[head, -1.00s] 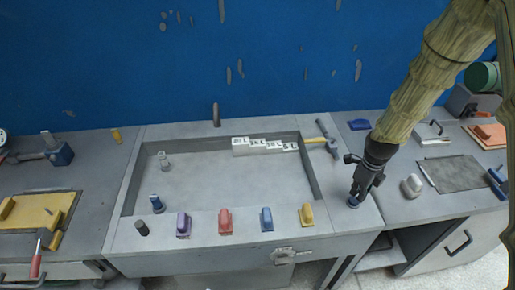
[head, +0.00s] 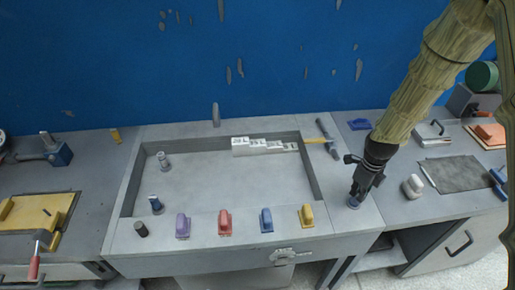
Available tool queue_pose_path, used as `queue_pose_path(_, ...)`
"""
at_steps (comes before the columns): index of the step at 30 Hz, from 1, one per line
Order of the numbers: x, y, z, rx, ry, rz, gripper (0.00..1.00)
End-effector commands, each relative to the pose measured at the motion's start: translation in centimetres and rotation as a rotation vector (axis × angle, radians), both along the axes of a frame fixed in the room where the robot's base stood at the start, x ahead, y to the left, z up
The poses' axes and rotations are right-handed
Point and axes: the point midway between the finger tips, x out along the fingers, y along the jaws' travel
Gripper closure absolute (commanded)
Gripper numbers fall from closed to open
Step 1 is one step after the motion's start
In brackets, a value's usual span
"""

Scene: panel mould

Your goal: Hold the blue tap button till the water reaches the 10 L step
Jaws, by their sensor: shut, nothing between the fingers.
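The blue tap button (head: 353,205) is a small round piece on the counter just right of the basin; my gripper mostly covers it. My gripper (head: 355,196) is shut and empty, pointing down with its tips at the button; the exact contact is hidden. The grey basin (head: 130,190) has a white stepped block (head: 240,150) at its back right, stepping down to the right. Its left labels read 20 L and 15 L. The lower labels to the right look grey and hard to read. The water surface is hard to make out.
Purple (head: 183,226), red (head: 225,222), blue (head: 266,220) and yellow (head: 307,216) handled blocks stand along the basin's front rim.

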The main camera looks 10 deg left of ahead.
Motion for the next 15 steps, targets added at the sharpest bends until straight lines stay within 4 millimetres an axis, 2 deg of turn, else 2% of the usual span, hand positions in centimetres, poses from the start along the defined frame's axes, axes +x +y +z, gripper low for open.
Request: queue_pose_path(15, 0.0, 0.0, -1.1, 0.0, 0.0, 0.0, 1.0)
